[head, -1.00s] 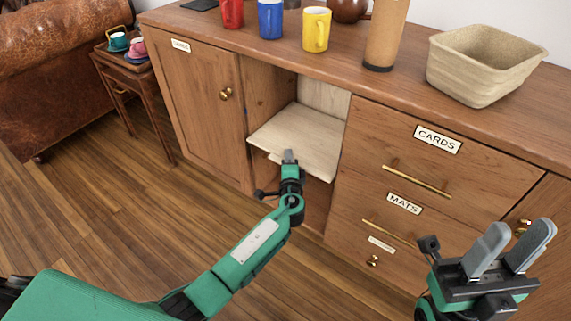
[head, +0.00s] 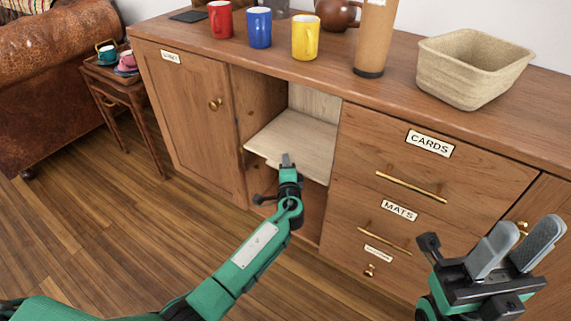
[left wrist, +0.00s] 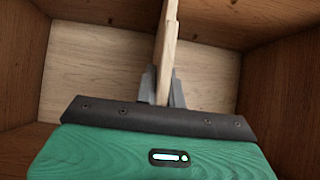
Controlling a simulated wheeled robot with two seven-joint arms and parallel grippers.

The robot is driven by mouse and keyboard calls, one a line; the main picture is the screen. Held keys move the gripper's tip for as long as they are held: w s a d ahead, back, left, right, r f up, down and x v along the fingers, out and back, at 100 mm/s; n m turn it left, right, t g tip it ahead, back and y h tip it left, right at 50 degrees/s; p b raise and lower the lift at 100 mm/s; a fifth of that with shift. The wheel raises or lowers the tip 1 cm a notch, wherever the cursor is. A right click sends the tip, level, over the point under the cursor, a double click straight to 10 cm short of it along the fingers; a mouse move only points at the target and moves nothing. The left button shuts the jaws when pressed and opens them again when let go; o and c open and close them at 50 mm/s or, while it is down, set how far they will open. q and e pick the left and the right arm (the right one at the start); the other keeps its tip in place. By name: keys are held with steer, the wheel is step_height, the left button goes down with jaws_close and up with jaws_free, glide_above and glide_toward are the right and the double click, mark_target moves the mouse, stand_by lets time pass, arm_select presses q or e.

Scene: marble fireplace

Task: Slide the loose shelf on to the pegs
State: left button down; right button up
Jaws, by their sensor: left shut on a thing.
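The loose shelf (head: 303,137) is a pale wooden board lying roughly level inside the open bay of the wooden cabinet, between the left door and the drawers. My left gripper (head: 286,160) is shut on its front edge. In the left wrist view the shelf (left wrist: 168,45) shows edge-on between the fingers of my left gripper (left wrist: 163,88), with the bay's walls around it. The pegs are hidden, so I cannot tell whether the shelf touches them. My right gripper (head: 521,236) is open and empty, in front of the drawers at right.
The cabinet top (head: 330,80) carries a red mug (head: 220,19), a blue mug (head: 259,28), a yellow mug (head: 305,37), a brown cylinder (head: 374,40) and a basket (head: 470,70). The cards drawer (head: 440,170) stands right of the bay. The floor at left is clear.

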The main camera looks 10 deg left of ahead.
arm_select(q)
steer(key=shift+f+b, duration=0.1)
steer(key=shift+b, duration=0.2)
steer(key=shift+w+f, duration=0.1)
stand_by(0.5)
steer(key=c, duration=1.4)
jaws_free()
steer(key=shift+c, duration=0.2)
steer(key=shift+f, duration=0.1)
